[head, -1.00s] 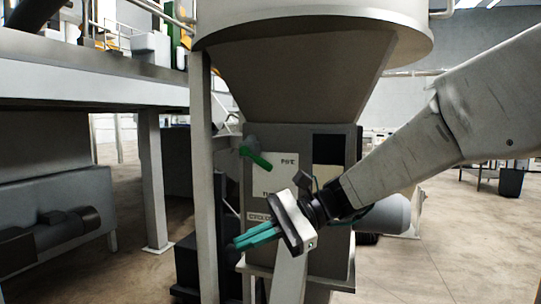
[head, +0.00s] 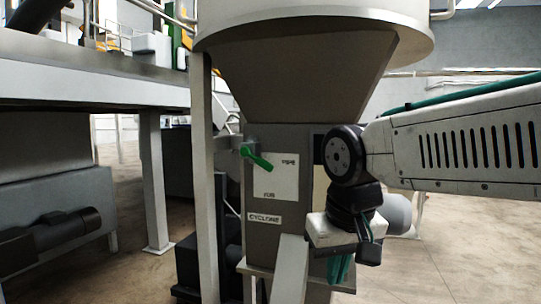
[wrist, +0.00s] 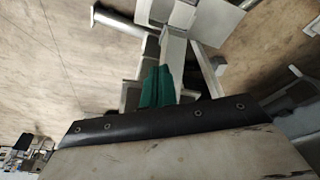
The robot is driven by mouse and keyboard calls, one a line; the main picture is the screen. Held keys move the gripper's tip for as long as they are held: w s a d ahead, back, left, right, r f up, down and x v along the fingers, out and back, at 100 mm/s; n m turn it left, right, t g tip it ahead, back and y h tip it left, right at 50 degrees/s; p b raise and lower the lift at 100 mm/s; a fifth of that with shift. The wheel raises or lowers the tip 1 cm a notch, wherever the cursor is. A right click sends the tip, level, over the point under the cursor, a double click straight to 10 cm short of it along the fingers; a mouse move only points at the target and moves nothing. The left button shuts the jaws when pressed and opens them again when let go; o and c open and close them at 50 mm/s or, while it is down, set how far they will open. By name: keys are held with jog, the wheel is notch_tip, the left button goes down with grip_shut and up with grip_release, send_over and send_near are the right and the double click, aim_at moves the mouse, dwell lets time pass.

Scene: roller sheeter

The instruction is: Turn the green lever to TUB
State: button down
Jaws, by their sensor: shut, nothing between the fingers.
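The green lever (head: 256,157) sits at the upper left of a white label plate (head: 275,181) on the front of the grey machine housing. Its handle slopes down to the right from its pivot, toward the upper word, which looks like PIPE. The lower word on the plate is too blurred to read surely. My gripper (head: 340,270) is below and to the right of the lever, well apart from it, with its teal fingers pointing down. In the wrist view, the fingers (wrist: 157,87) are together with nothing between them. I do not make out the lever in the wrist view.
A sign reading CYCLONE (head: 264,218) is under the plate. A large grey hopper (head: 305,75) is above the housing. A grey post (head: 203,190) stands just left of the lever. A slanted chute (head: 289,270) comes off the housing's lower front. Open floor (head: 440,255) lies to the right.

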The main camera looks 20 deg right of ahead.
jog(key=w+r+m+t+h, duration=0.1)
jog(key=w+r+m+t, duration=0.3)
jog(key=w+r, duration=0.95)
jog(key=m+t, duration=0.3)
jog(key=m, duration=0.2)
send_near(257, 160)
jog(key=s+d+r, duration=0.4)
jog(key=r, duration=0.1)
jog(key=s+a+f+x, duration=0.1)
jog(key=x, duration=1.1)
jog(key=shift+a+f+h, duration=0.25)
jog(key=shift+a+h, duration=0.05)
jog(key=shift+h, duration=0.1)
jog(key=shift+t, duration=0.3)
